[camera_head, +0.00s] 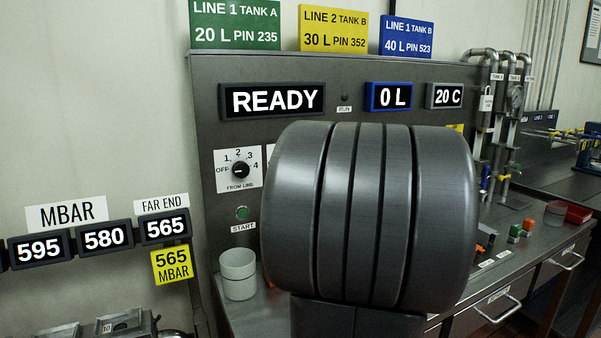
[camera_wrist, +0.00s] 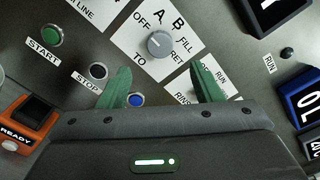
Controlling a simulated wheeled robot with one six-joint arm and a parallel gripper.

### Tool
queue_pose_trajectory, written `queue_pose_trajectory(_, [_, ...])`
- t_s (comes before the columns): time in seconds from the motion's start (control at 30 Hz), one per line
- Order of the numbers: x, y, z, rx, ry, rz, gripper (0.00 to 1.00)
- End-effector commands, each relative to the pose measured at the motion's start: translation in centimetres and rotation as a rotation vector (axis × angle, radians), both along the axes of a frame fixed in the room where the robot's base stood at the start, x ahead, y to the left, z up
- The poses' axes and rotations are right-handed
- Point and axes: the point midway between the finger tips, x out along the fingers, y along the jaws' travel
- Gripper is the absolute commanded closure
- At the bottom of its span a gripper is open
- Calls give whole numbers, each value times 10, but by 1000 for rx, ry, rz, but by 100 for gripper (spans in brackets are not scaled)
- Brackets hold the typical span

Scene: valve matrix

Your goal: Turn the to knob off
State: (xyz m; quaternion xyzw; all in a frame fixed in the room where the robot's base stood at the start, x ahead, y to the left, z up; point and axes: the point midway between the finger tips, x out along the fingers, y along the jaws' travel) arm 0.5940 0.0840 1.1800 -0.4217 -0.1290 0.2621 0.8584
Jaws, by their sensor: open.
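The TO knob (camera_wrist: 160,43) is a round grey knob on a white plate marked OFF, A, B, FILL and RET, in the upper middle of the wrist view. I cannot tell for sure which mark it points to. My gripper (camera_wrist: 159,77) is open, with its two green fingers spread on either side below the knob in the picture. Nothing is between the fingers, and they seem apart from the knob. In the head view my own arm hides the TO knob and the gripper.
The FROM LINE knob (camera_head: 240,171) and green START button (camera_head: 242,213) are on the panel's left. The STOP button (camera_wrist: 98,71) and a blue button (camera_wrist: 136,99) lie near the left finger. A white cup (camera_head: 238,274) stands on the counter below. The display reads READY (camera_head: 273,100).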

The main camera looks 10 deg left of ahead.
Motion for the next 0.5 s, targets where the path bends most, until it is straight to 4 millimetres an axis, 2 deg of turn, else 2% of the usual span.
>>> queue_pose_trajectory(0.1, [-19, -13, -1, -1, -1, -3, 41])
queue_pose_trajectory(0.2, [-30, -21, 0, 1, -1, -2, 41])
queue_pose_trajectory(0.5, [-40, -27, 0, 0, 1, 1, 41])
